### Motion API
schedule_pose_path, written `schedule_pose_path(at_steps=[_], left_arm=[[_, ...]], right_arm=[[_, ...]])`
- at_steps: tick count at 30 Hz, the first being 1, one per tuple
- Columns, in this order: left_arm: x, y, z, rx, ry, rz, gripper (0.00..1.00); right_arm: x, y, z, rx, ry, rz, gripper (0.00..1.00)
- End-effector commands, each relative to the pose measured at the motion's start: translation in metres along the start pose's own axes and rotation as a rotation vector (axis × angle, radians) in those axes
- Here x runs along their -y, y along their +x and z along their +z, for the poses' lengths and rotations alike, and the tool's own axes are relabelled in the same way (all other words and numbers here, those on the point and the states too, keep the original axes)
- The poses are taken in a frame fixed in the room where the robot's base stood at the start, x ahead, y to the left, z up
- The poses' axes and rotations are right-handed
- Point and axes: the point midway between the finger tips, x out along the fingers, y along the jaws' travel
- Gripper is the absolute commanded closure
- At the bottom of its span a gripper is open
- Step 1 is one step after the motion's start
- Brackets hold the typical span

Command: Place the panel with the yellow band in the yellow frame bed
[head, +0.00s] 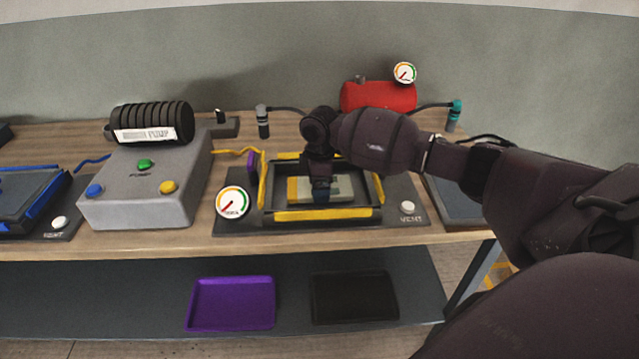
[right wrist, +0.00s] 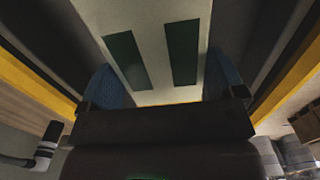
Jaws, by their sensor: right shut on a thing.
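The yellow frame bed (head: 322,214) sits on the bench, a dark tray edged with yellow bars. The pale panel with the yellow band (head: 345,187) shows inside the frame's outline, its yellow band toward the left. My right gripper (head: 321,190) reaches down from above and is shut on the panel. In the right wrist view, the panel (right wrist: 152,45) with two dark green strips lies between the blue fingers of my right gripper (right wrist: 163,88). I cannot tell whether the panel touches the bed's floor. My left gripper is not in view.
A grey pump box (head: 150,190) stands left of the bed, with a gauge (head: 233,202) between. A blue frame bed (head: 30,195) lies far left. A red tank (head: 378,97) stands behind. Purple (head: 232,303) and black (head: 354,298) trays lie on the lower shelf.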

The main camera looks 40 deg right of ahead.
Motion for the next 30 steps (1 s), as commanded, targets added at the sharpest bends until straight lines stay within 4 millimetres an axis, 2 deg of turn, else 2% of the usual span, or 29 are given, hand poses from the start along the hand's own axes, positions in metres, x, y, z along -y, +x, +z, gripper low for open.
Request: schedule_pose_path(at_steps=[6, 7, 9, 16, 20, 30], left_arm=[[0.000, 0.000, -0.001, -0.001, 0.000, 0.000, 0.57], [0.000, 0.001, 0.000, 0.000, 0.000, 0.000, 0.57], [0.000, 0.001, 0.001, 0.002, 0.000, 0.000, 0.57], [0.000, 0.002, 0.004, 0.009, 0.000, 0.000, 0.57], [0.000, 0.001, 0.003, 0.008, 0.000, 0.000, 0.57], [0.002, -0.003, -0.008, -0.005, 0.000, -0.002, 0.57]], right_arm=[[0.000, 0.002, 0.000, 0.000, 0.000, 0.000, 0.37], [0.000, 0.003, 0.000, 0.000, 0.000, 0.000, 0.10], [0.000, 0.002, 0.000, 0.000, 0.000, 0.000, 0.00], [0.000, 0.002, 0.000, 0.000, 0.000, 0.000, 0.00], [-0.001, -0.007, 0.000, -0.001, 0.000, 0.003, 0.00], [-0.001, -0.068, 0.000, -0.002, -0.001, 0.005, 0.00]])
